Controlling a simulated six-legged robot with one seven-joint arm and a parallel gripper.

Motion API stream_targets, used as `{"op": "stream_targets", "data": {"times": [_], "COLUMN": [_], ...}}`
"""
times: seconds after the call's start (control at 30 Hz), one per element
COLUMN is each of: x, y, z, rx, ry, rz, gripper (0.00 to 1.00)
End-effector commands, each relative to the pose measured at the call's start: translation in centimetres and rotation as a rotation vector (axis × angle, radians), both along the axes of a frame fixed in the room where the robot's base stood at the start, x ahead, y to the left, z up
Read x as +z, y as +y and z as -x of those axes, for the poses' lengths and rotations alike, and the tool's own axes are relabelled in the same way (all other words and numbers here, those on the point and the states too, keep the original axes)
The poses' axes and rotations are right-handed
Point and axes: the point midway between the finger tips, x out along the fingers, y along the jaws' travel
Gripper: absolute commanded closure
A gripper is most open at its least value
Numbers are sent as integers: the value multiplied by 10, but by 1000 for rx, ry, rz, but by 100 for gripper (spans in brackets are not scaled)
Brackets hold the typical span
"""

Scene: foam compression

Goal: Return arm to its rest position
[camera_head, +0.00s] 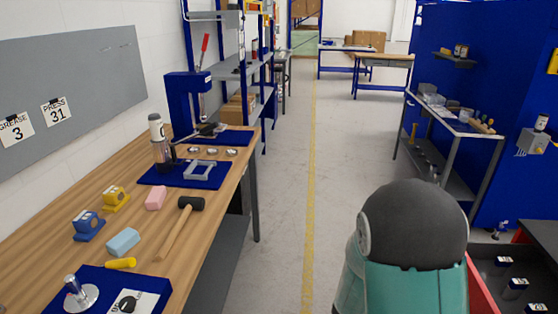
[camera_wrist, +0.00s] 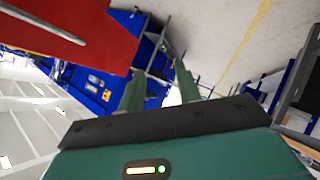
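My gripper (camera_wrist: 160,78) shows in the wrist view with its two green fingers apart and nothing seen between them. The wrist is tilted, so the room appears slanted behind the fingers. A large red panel (camera_wrist: 70,28) fills the upper left of that view, close to the camera. In the head view, a teal and dark grey part of my arm stands at the lower right, over the aisle; my gripper does not show there. A pink block (camera_head: 156,198) and a light blue block (camera_head: 123,242) lie on the wooden bench (camera_head: 60,207) at the left, apart from my arm.
The bench also holds a mallet (camera_head: 180,228), a blue press (camera_head: 188,97), blue mats and small parts. A grey floor aisle (camera_head: 285,190) with a yellow line is free ahead. A metal cart (camera_head: 450,122) stands right; a red-edged drawer (camera_head: 482,285) is beside my arm.

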Motion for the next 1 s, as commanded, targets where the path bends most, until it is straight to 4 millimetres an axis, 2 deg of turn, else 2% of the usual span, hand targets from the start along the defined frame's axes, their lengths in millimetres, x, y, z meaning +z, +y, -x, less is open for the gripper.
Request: {"op": "stream_targets", "data": {"times": [0.03, 0.1, 0.2, 0.33, 0.47, 0.57, 0.7, 0.83, 1.0], "x": [16, 35, 63, 101, 139, 166, 198, 222, 244], "y": [13, 32, 60, 94, 123, 140, 155, 160, 154], "z": [-9, -18, -24, -19, -3, 18, 56, 98, 156], "rx": [33, 83, 154, 244, 321, 370, 409, 411, 361], "ry": [-36, -65, -88, -91, -63, -25, 47, 123, 212], "rz": [-77, -181, -315, -463, -576, -638, -688, -702, -679], "gripper": [66, 66, 66, 66, 66, 66, 66, 66, 66]}}
